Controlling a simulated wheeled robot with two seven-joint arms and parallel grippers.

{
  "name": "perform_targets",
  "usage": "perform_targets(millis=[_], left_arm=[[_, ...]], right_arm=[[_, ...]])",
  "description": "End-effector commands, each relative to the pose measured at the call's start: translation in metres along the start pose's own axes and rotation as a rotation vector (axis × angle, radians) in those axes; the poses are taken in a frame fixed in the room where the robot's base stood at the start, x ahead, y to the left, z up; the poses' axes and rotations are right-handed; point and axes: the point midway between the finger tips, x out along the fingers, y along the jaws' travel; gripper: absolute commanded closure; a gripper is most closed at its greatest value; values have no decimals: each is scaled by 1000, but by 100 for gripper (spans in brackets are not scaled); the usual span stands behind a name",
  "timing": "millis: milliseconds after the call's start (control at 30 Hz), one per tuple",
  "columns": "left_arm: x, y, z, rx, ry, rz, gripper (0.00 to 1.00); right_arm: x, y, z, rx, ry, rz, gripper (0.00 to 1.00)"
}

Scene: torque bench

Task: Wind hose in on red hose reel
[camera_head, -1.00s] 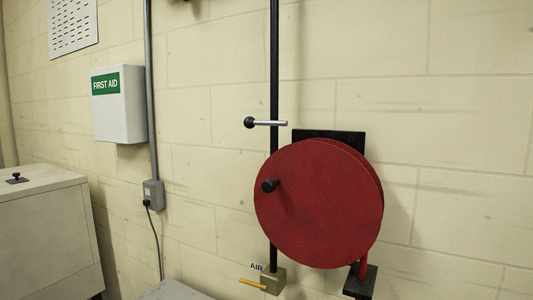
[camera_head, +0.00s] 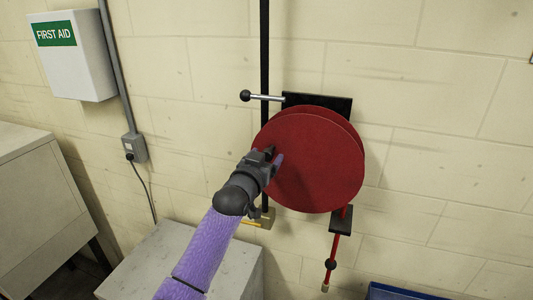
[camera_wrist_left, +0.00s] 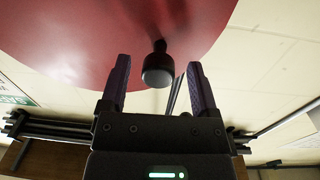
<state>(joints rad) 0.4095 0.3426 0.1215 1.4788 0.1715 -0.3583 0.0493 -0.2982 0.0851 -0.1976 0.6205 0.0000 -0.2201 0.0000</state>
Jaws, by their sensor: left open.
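The red hose reel (camera_head: 318,165) is mounted on the wall, its round disc facing me. In the left wrist view the reel disc (camera_wrist_left: 60,40) fills the top, and its black crank knob (camera_wrist_left: 158,66) stands out from it. My left gripper (camera_head: 275,157) is in front of the left part of the disc. In the left wrist view my left gripper (camera_wrist_left: 158,82) is open, with the knob between and slightly beyond its fingertips. The red hose (camera_head: 333,250) hangs below the reel through a black bracket (camera_head: 341,220). My right gripper is not in view.
A lever with a black ball (camera_head: 245,95) sticks out left above the reel. A yellow-handled air valve (camera_head: 262,219) is low behind my arm. A grey box top (camera_head: 160,262) stands below, a blue bin (camera_head: 395,292) at bottom right. A first aid box (camera_head: 80,65) hangs left.

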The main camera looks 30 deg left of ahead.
Motion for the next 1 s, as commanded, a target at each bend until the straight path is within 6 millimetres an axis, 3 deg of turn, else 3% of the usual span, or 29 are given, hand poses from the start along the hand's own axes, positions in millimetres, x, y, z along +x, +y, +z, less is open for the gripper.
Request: perform_targets(millis=[133, 400, 767, 800, 1000], left_arm=[[11, 0, 0, 0, 0, 0, 22], [12, 0, 0, 1, -1, 0, 22], [12, 0, 0, 1, -1, 0, 96], [12, 0, 0, 1, -1, 0, 100], [12, 0, 1, 1, -2, 0, 100]], right_arm=[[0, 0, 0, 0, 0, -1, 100], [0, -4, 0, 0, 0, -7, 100], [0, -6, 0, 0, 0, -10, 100], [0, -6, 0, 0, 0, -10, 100], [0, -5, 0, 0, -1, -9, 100]])
